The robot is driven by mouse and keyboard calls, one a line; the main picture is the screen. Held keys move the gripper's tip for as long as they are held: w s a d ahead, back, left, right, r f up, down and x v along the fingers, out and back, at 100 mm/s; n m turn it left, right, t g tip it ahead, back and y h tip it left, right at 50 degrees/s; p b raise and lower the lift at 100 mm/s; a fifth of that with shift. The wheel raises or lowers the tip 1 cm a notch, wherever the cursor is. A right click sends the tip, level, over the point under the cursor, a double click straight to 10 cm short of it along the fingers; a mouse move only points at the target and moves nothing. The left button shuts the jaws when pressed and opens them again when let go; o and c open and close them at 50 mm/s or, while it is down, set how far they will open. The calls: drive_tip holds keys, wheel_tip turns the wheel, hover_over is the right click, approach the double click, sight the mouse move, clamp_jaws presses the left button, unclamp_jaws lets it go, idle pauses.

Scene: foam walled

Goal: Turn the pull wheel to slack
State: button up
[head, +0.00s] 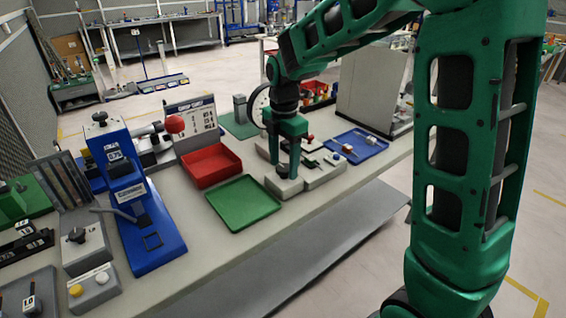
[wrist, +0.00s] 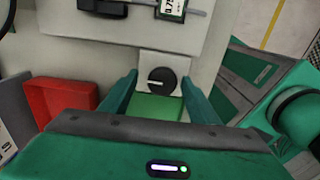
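A round black knob (wrist: 161,80) with a white pointer line sits on a pale block, in the middle of the wrist view. It is the only turnable part near my gripper; no label names it the pull wheel. The pointer line lies roughly level in the picture. My gripper (wrist: 159,88) is open, with one green finger on each side of the knob and gaps visible. In the head view my gripper (head: 289,172) points down over the grey block (head: 284,188) at the bench's front edge, hiding the knob. Contact with the block cannot be told.
A green tray (head: 243,203) and a red bin (head: 211,166) stand left of my gripper. A blue tray (head: 357,147) lies to the right. A large dark-rimmed wheel (head: 257,105) stands behind my arm. A blue press (head: 133,195) is further left.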

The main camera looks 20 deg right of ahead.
sight(284, 166)
drive_tip(key=shift+r, duration=0.1)
wheel_tip(284, 166, up, 10)
drive_tip(key=shift+r, duration=0.25)
idle(0.6)
drive_tip(key=s+d+f+m, duration=0.3)
drive_tip(key=s+d+m, duration=1.1)
drive_tip(key=s+m, duration=0.15)
drive_tip(key=s+d+f+m, duration=0.2)
drive_tip(key=s+m, duration=0.4)
drive_tip(key=s, duration=0.2)
drive_tip(key=s+d+f+m, duration=0.1)
drive_tip(key=s+f+m, duration=0.2)
drive_tip(key=s+m, duration=0.3)
drive_tip(key=shift+s+d+f+m, duration=0.2)
drive_tip(key=shift+s+d+m, duration=0.2)
drive_tip(key=shift+s, duration=0.65)
